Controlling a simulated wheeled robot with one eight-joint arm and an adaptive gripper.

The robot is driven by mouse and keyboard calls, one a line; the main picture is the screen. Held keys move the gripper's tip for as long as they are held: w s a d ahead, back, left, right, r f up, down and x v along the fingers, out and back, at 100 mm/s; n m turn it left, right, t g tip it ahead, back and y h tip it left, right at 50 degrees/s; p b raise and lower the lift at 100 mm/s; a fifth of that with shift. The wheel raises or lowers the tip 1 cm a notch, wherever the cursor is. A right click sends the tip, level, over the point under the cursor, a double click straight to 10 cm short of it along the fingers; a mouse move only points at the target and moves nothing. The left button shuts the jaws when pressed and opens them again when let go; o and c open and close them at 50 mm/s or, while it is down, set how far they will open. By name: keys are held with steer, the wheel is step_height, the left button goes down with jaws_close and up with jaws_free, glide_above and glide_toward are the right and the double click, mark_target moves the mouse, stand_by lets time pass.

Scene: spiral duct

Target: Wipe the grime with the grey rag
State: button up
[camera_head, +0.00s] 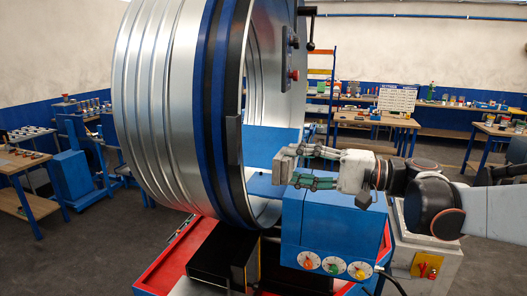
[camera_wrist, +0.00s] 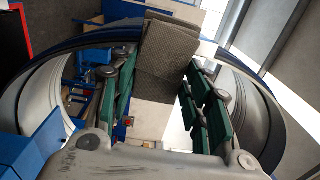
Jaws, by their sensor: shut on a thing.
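My gripper (camera_head: 297,166) is in front of the open end of a large ribbed silver duct (camera_head: 150,100), above a blue machine box. It is shut on the grey rag (camera_head: 282,165), a folded brownish-grey pad at the fingertips. In the wrist view the rag (camera_wrist: 168,48) shows between the far ends of the two green-padded fingers. The duct's curved rim (camera_wrist: 262,110) shows on both sides of the gripper there. I cannot make out for sure where the grime is; the duct's inner wall is largely hidden. I cannot tell whether the rag touches anything.
The blue machine box (camera_head: 330,232) with coloured knobs stands under my gripper. A blue and black ring (camera_head: 222,110) circles the duct's near end. A control panel with a red button (camera_head: 293,74) is at the upper right of the duct. Workbenches (camera_head: 375,118) stand further back.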

steer(key=x, duration=0.6)
steer(key=shift+a, duration=0.4)
steer(key=shift+b+x, duration=0.35)
steer(key=shift+x, duration=0.55)
stand_by(0.8)
steer(key=shift+w, duration=0.1)
steer(key=shift+r+p, duration=1.35)
steer(key=shift+r, duration=0.65)
steer(key=shift+f, duration=0.15)
steer(key=shift+a+f+b, duration=0.1)
steer(key=shift+f+b, duration=1.6)
steer(key=shift+f, duration=0.25)
